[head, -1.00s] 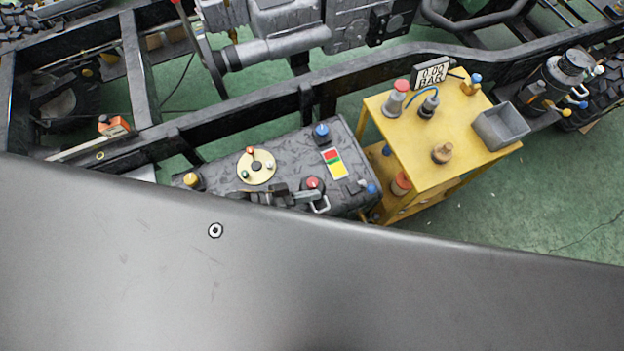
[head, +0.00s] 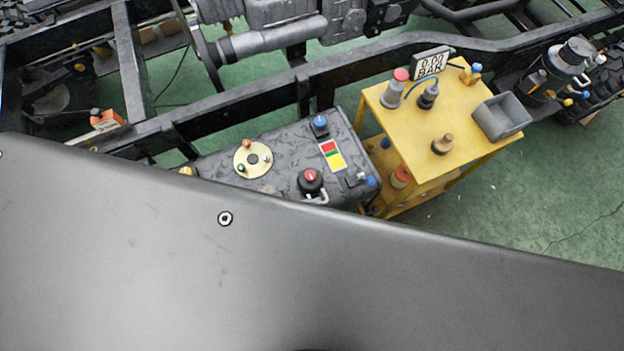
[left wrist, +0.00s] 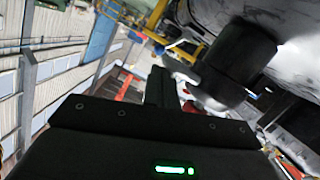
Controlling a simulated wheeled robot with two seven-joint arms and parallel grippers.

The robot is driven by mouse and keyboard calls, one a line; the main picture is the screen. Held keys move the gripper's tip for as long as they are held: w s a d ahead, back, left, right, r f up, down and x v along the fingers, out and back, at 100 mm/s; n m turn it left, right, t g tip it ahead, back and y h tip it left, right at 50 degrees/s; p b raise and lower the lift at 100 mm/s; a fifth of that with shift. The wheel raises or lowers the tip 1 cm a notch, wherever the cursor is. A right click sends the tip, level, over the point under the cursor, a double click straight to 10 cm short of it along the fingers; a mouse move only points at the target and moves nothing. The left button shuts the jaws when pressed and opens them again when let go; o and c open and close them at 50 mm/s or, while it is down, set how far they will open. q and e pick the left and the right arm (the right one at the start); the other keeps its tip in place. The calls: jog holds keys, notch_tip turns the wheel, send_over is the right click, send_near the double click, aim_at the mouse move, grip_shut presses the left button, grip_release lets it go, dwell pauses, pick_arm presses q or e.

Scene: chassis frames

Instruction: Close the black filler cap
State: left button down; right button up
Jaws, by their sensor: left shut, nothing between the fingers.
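The black filler cap (head: 310,182) has a red top mark and sits near the front of the dark grey tank (head: 285,170). A pale metal loop beside it is partly cut off by a large dark surface, so I cannot tell how the cap sits. In the left wrist view, my left gripper (left wrist: 165,88) is shut and empty. A black cylinder (left wrist: 240,55) stands just beyond it to the right, probably the cap; contact cannot be told. My left gripper's tips are hidden in the head view. My right gripper is not in view.
A yellow cart (head: 460,120) with a gauge, fittings and a grey tray (head: 502,118) stands right of the tank. A black chassis rail (head: 250,95) runs behind it. A round brass plate (head: 253,158) is left of the cap. Green floor is free at right.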

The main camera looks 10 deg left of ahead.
pick_arm(q)
jog(key=shift+r, duration=0.1)
dwell(0.3)
jog(key=r+p, duration=0.5)
jog(key=shift+w+a, duration=0.25)
jog(key=shift+w, duration=0.1)
jog(key=f+b+v, duration=0.1)
jog(key=b+v, duration=0.2)
jog(key=v, duration=0.6)
jog(key=shift+s+a, duration=0.3)
jog(key=shift+s, duration=0.05)
jog(key=shift+r, duration=0.1)
